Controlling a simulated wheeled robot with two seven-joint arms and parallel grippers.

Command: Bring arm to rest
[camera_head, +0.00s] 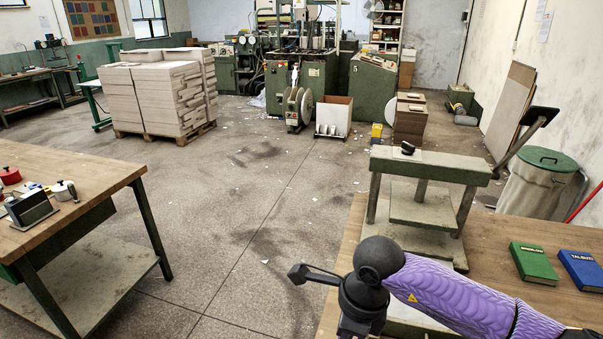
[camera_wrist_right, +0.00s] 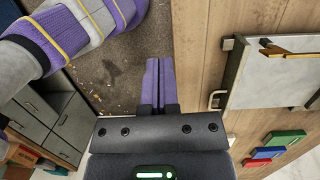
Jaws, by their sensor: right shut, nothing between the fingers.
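My right arm (camera_head: 450,293) is purple and black and reaches in from the lower right of the head view, over the wooden bench (camera_head: 345,240). It bends at a dark joint, and below that it runs out of the picture. In the right wrist view my right gripper (camera_wrist_right: 161,70) has its two purple fingers together with nothing between them. The fingers are over the floor, beside the bench edge (camera_wrist_right: 196,50). A purple arm link also shows at upper left there.
A green-topped press (camera_head: 430,165) stands on the right bench, with a green book (camera_head: 533,263) and a blue book (camera_head: 587,270) beside it. A left table (camera_head: 100,180) stands across open floor (camera_head: 240,220).

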